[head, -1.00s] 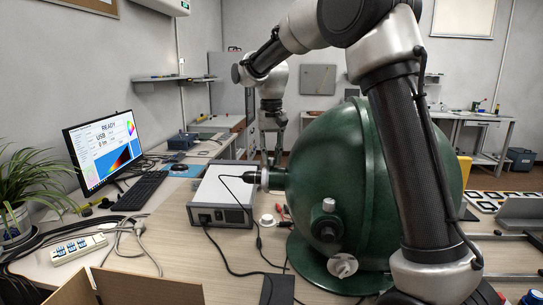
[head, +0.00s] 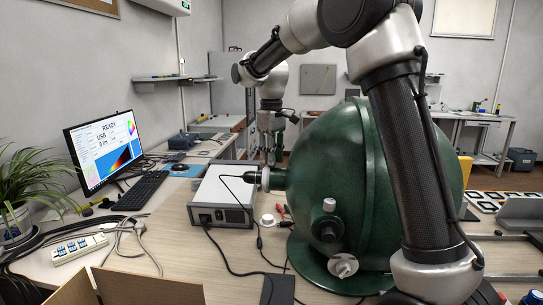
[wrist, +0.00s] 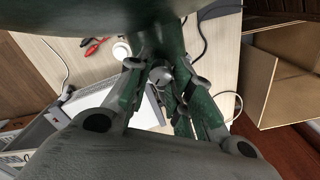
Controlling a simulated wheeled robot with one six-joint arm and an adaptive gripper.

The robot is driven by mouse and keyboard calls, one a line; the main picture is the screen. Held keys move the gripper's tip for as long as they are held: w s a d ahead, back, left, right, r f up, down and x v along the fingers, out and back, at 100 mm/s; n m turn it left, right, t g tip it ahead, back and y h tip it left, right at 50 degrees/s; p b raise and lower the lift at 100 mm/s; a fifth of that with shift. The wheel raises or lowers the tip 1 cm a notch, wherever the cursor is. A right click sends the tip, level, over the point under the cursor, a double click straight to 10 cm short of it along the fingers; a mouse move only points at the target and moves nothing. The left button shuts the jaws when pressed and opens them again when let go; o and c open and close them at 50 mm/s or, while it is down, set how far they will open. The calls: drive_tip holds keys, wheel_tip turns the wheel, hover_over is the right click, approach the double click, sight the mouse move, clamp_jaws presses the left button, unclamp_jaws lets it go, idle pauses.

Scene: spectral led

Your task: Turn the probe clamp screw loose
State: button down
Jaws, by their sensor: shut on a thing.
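The dark green sphere (head: 335,150) stands on the bench with a side port facing left. The black probe (head: 250,177) sits in that port, with a light collar at the joint. My gripper (head: 268,158) points down over the port from above. In the wrist view its two fingers close from both sides on a small round grey screw head (wrist: 160,77) on the port, so my gripper (wrist: 162,84) is shut on it. The fingers hide the screw in the head view. The probe is mostly hidden in the wrist view.
A grey-white instrument box (head: 222,195) stands left of the sphere, with a black cable looping to the probe. A monitor (head: 103,150) and keyboard (head: 140,190) are further left. Red clips and a white round part (head: 267,220) lie near the sphere. An open cardboard box (head: 140,285) is in front.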

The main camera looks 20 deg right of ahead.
drive_tip(key=shift+r+n, duration=0.1)
drive_tip(key=shift+n, duration=0.3)
drive_tip(key=c, duration=1.3)
unclamp_jaws()
drive_tip(key=shift+o, duration=0.2)
wheel_tip(320, 180, up, 12)
